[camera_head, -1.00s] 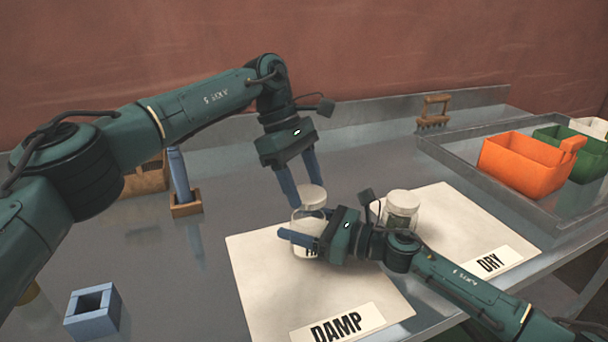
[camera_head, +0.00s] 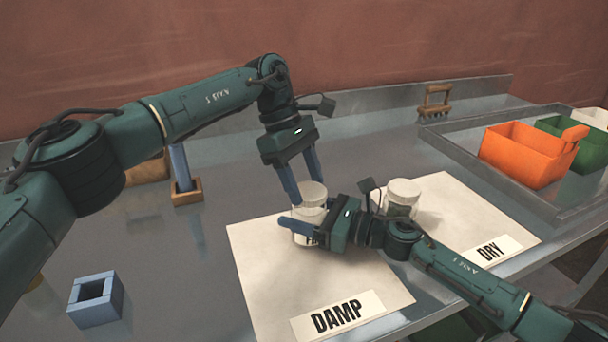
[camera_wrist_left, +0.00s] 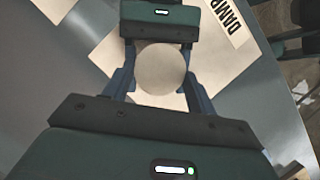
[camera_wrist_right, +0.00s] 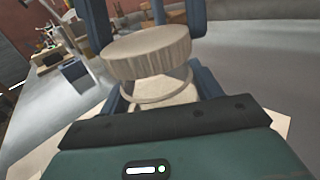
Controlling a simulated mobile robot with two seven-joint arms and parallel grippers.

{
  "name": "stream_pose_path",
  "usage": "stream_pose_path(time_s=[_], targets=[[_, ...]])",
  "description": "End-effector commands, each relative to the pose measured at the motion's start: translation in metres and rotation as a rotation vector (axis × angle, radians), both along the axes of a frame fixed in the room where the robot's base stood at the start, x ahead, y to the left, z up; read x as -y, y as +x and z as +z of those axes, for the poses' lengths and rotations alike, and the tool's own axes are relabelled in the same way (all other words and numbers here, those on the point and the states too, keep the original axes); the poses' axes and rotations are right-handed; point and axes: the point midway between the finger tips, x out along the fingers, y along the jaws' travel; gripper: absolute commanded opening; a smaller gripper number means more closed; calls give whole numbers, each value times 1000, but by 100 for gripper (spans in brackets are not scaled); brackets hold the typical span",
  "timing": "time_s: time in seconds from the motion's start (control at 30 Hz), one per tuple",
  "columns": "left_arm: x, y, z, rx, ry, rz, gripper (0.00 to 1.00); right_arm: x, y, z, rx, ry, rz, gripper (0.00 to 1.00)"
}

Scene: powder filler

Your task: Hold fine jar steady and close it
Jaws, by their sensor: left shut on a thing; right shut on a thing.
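The fine jar (camera_head: 301,238) is a clear glass jar standing upright on the DAMP mat (camera_head: 262,277). My right gripper (camera_head: 300,226) comes from the right and is shut on its body. A pale round lid (camera_head: 312,191) is at the jar's mouth, gripped from above by my left gripper (camera_head: 307,188). The left wrist view shows the lid (camera_wrist_left: 160,69) between both fingers. In the right wrist view the lid (camera_wrist_right: 148,52) is over the jar's rim (camera_wrist_right: 160,90), with a ring visible beneath.
A second lidded jar (camera_head: 403,193) stands on the DRY mat (camera_head: 465,215), close to my right wrist. A grey tray (camera_head: 455,158) with an orange bin (camera_head: 525,155) is at the right. A blue square block (camera_head: 95,312) and a wooden holder (camera_head: 186,197) stand at the left.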

Motion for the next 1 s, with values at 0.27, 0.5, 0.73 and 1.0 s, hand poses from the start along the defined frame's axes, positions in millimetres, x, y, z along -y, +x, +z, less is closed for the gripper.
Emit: stream_pose_path(time_s=[0.27, 0.5, 0.73, 1.0], targets=[[0, 0, 0, 0, 0, 0, 36, 0, 0, 0, 0, -1, 0, 23], [0, 0, -2, -1, 0, 0, 36, 0, 0, 0, 0, -1, 0, 23], [0, 0, -6, -2, 0, 1, 36, 0, 0, 0, 0, -1, 0, 23], [0, 0, -12, -2, 0, 1, 36, 0, 0, 0, 0, -1, 0, 23]])
